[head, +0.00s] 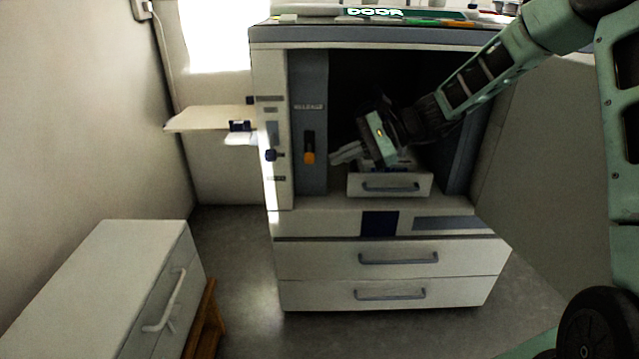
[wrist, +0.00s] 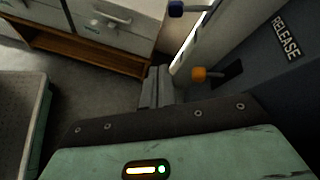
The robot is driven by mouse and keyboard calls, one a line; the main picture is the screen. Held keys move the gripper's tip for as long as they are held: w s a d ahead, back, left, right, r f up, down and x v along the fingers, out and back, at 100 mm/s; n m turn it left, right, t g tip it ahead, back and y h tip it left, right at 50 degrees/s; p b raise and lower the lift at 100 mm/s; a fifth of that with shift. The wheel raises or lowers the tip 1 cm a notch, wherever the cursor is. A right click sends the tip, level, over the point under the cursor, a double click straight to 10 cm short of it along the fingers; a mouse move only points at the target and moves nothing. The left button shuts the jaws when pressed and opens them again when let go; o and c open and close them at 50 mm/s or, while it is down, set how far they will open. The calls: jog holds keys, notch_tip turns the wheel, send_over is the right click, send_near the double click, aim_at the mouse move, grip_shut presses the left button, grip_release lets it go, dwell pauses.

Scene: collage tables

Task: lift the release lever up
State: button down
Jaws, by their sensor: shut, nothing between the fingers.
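The release lever has an orange knob (head: 309,157) at the lower end of a dark vertical slot in the grey panel, below a RELEASE label (head: 308,106). The knob also shows in the wrist view (wrist: 200,74), to the right of my fingers. My gripper (head: 336,157) is shut and empty, inside the open front of the machine. Its fingertips point left, a little to the right of the knob and about level with it in the head view. In the wrist view the fingers (wrist: 157,88) are together, and a gap shows between them and the knob.
The white machine (head: 375,222) has an open dark bay around my arm. A small drawer (head: 390,185) lies under my gripper. A blue knob (head: 271,155) sits on the white left post. A white cabinet (head: 95,285) stands front left, with clear floor between.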

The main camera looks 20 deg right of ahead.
aim_at(309, 152)
jog(key=w+d+f+m+t+b, duration=0.2)
jog(key=w+d+f+m, duration=0.1)
jog(key=w+d, duration=0.2)
jog(key=shift+d+f+t+y, duration=0.3)
jog(key=shift+d+t+y, duration=0.1)
jog(key=shift+d, duration=0.55)
jog(key=shift+w+a+b, duration=0.1)
jog(key=shift+b, duration=0.25)
jog(key=b+x, duration=0.4)
jog(key=x, duration=0.5)
jog(key=shift+w+a+f, duration=0.15)
jog(key=shift+a+f, duration=0.05)
jog(key=shift+a, duration=0.1)
